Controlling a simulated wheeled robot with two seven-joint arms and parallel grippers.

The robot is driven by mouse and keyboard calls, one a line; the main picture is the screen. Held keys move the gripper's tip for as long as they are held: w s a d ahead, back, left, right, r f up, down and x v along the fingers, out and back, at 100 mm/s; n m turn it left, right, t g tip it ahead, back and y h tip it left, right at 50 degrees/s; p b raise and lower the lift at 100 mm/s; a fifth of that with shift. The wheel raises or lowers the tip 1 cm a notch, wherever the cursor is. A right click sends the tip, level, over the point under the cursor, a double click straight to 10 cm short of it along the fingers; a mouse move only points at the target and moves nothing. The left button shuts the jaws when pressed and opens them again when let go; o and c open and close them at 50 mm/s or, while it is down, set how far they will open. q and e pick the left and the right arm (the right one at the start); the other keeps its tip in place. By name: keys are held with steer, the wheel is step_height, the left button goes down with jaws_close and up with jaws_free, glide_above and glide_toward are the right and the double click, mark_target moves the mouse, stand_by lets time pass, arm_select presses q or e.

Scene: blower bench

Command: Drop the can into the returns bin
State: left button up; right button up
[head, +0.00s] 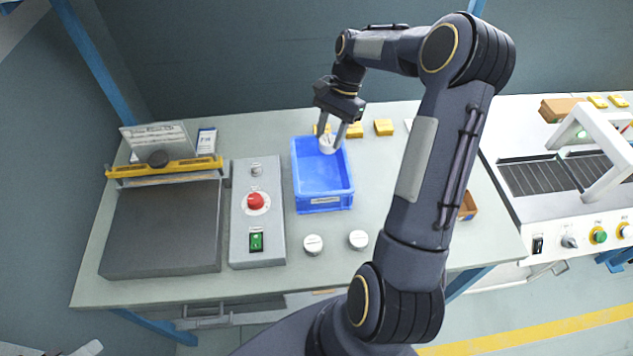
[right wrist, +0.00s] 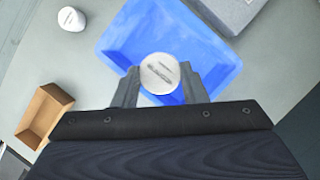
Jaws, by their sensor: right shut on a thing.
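My right gripper (head: 338,136) is shut on a white can (head: 328,144) with a printed lid. It holds the can over the far end of the blue bin (head: 322,203), which stands on the bench. In the right wrist view the can (right wrist: 160,73) sits between the two fingers of the right gripper (right wrist: 158,88), with the blue bin (right wrist: 118,38) below it. The visible floor of the bin looks empty. Two more white cans stand on the bench in front of the bin, one at left (head: 313,244) and one at right (head: 358,239).
A grey control box (head: 258,225) with a red button stands left of the bin. A dark plate machine (head: 160,230) with a yellow bar is further left. Yellow blocks (head: 384,127) lie behind the bin. A brown tray (right wrist: 42,118) and a conveyor machine (head: 540,177) are at right.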

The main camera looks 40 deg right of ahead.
steer(key=shift+f, duration=0.4)
steer(key=o, duration=1.3)
steer(key=shift+r, duration=0.1)
steer(key=b+v, duration=0.1)
steer(key=v, duration=0.6)
steer(key=shift+d+r, duration=0.2)
steer(key=shift+r, duration=0.1)
